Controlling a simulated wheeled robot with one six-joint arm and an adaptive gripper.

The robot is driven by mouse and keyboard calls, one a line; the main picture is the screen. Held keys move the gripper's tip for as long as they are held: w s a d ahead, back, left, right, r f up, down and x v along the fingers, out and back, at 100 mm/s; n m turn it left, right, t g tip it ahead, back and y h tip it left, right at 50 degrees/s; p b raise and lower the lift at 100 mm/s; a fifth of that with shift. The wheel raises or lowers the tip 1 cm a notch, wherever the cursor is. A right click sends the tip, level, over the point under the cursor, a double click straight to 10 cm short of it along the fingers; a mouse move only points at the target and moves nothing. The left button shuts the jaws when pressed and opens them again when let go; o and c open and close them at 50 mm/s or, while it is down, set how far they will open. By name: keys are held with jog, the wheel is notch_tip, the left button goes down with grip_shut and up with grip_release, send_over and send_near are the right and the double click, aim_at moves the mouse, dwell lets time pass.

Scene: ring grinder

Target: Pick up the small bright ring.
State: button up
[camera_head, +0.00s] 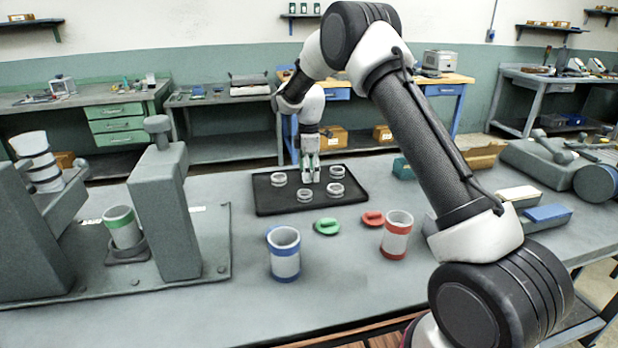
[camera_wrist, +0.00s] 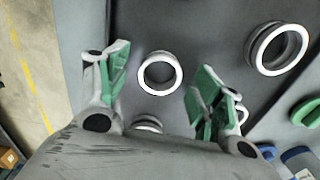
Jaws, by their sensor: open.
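Several small pale rings lie on a black tray (camera_head: 270,206) in the head view, including a left ring (camera_head: 278,179), a front ring (camera_head: 304,195) and a right ring (camera_head: 335,189). My gripper (camera_head: 310,178) points down over the middle of the tray among them. In the wrist view, a bright white ring (camera_wrist: 160,73) shows between the two green-padded fingers of my open gripper (camera_wrist: 160,80), touching neither in that view. A larger-looking ring (camera_wrist: 278,48) is at the upper right. Another ring (camera_wrist: 146,123) is partly hidden by my gripper. The height above the tray is unclear.
A blue-banded cup (camera_head: 284,254), a red-banded cup (camera_head: 396,236), a green piece (camera_head: 327,226) and a red piece (camera_head: 372,218) stand in front of the tray. A grey fixture (camera_head: 166,215) is at left. Boxes (camera_head: 545,215) lie at right. Bare table lies left of the tray.

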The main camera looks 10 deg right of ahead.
jog(key=shift+f, duration=0.15)
jog(key=c, duration=1.2)
jog(key=shift+o, duration=0.2)
